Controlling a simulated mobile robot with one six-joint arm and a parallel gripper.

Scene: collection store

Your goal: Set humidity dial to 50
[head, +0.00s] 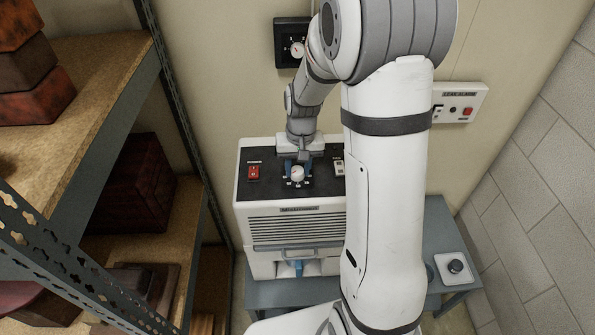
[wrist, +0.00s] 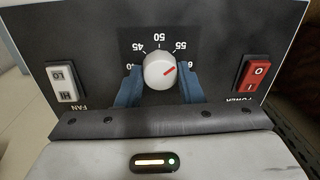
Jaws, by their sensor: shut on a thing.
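The humidity dial (head: 297,173) is a round white knob on the black top panel of a white dehumidifier (head: 297,228). The 50 mark (wrist: 159,39) is straight above the dial. My gripper (head: 298,166) reaches down to the panel. In the wrist view its blue fingers (wrist: 159,88) stand on the left and right of the dial, shut on it. The 40 and 60 marks are partly hidden by the fingers.
A red power switch (wrist: 253,73) and a white fan switch (wrist: 62,82) flank the dial. A shelf (head: 95,75) with boxes stands at left. A wall gauge (head: 291,48), a wall control box (head: 460,103) and a grey table (head: 440,240) with a small device (head: 454,268) are nearby.

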